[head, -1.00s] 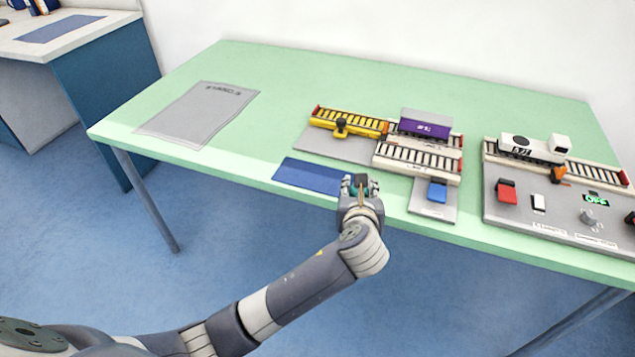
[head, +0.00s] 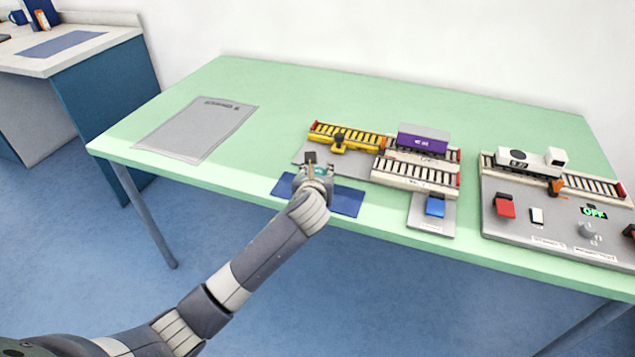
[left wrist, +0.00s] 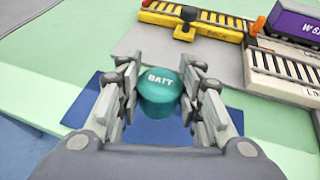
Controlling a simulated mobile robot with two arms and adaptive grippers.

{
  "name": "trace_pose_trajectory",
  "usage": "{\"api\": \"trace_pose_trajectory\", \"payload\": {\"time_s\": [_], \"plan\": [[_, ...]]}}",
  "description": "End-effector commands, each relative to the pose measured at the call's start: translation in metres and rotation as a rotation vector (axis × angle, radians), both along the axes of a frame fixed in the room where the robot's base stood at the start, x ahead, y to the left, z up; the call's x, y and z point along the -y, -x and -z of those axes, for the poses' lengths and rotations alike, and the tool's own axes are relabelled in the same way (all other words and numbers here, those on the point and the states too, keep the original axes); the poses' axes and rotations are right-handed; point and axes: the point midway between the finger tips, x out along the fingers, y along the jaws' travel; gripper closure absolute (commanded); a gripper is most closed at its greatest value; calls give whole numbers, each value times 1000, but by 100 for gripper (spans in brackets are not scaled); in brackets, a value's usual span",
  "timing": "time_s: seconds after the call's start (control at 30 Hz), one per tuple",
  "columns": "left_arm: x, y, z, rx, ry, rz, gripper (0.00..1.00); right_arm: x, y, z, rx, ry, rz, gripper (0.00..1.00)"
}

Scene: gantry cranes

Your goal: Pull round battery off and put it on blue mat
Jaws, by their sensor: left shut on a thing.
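The round battery (left wrist: 158,92) is a teal cylinder with a domed top marked BATT. My left gripper (head: 313,171) is shut on it, one finger on each side, as the left wrist view shows. The blue mat (head: 348,201) lies at the front edge of the green table. It also shows in the left wrist view (left wrist: 84,108), behind and below the battery. The gripper is over the left part of the mat. I cannot tell whether the battery touches it. My right gripper is not in view.
Beyond the mat is a yellow track with a small crane (head: 340,141). A purple wagon (head: 423,140) and a blue switch (head: 435,206) are to the right. A grey control board (head: 520,222) is farther right. A grey sheet (head: 190,135) lies at left.

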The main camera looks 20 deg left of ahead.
Motion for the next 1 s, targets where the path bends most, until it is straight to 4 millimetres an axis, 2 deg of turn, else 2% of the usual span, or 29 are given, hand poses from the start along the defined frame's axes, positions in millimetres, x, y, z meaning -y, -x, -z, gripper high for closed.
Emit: {"api": "trace_pose_trajectory", "payload": {"time_s": [0.3, 0.63, 0.67, 0.7, 0.73, 1.0], "plan": [[0, 0, 36, -3, 1, 1, 95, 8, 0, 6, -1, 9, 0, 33], [0, 0, 37, -1, 0, 1, 95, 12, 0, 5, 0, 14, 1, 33], [0, 0, 37, -1, 0, 1, 59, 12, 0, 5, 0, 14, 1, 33], [0, 0, 37, -1, 0, 1, 50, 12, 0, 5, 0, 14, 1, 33], [0, 0, 37, -1, 0, 1, 46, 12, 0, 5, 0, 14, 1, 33], [0, 0, 37, -1, 1, 1, 46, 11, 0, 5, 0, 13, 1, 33]]}}
